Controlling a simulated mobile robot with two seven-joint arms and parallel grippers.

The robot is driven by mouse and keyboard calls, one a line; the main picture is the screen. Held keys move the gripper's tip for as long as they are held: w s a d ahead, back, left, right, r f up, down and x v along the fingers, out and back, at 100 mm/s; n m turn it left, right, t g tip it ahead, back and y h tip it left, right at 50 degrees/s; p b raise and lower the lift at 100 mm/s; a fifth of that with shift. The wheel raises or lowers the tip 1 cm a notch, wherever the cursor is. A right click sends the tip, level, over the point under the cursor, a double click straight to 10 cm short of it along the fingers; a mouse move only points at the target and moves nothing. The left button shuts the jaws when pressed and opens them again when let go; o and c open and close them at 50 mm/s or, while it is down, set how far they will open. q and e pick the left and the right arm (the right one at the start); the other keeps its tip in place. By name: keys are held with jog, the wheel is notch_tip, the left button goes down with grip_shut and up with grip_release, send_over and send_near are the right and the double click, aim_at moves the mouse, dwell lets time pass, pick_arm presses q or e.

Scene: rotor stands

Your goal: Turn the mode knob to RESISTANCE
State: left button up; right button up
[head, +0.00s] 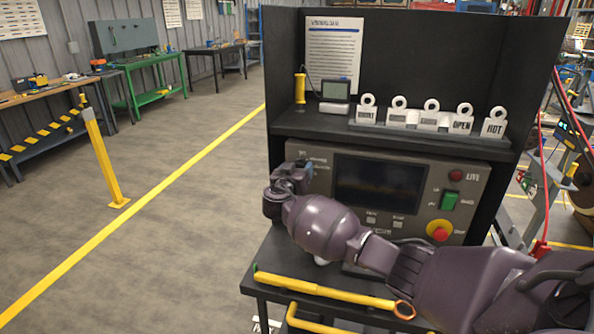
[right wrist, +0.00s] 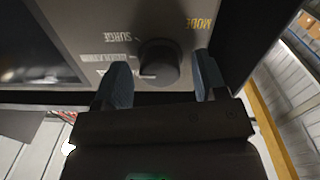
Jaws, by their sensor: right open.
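The dark round mode knob (right wrist: 159,63) shows in the right wrist view on the grey panel, near the printed word MODE (right wrist: 200,23). The word SURGE (right wrist: 118,37) is printed left of it, with smaller labels below that I cannot read fully. A light line shows at the knob's lower left; I cannot tell its setting surely. My right gripper (right wrist: 160,66) is open, with one blue-grey finger on each side of the knob and gaps visible. In the head view my right gripper (head: 295,174) is at the panel's upper left and hides the knob. My left gripper is not in view.
The panel has a dark screen (head: 380,186), a green switch (head: 450,201) and a red stop button (head: 440,234). A shelf above holds a row of white tags (head: 430,118). A yellow bar tool (head: 330,291) lies on the ledge below my right arm.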

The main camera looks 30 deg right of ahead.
jog(key=c, duration=0.9)
jog(key=shift+f, duration=0.1)
jog(key=shift+n+b, duration=0.45)
jog(key=shift+n, duration=3.95)
jog(key=o, duration=0.9)
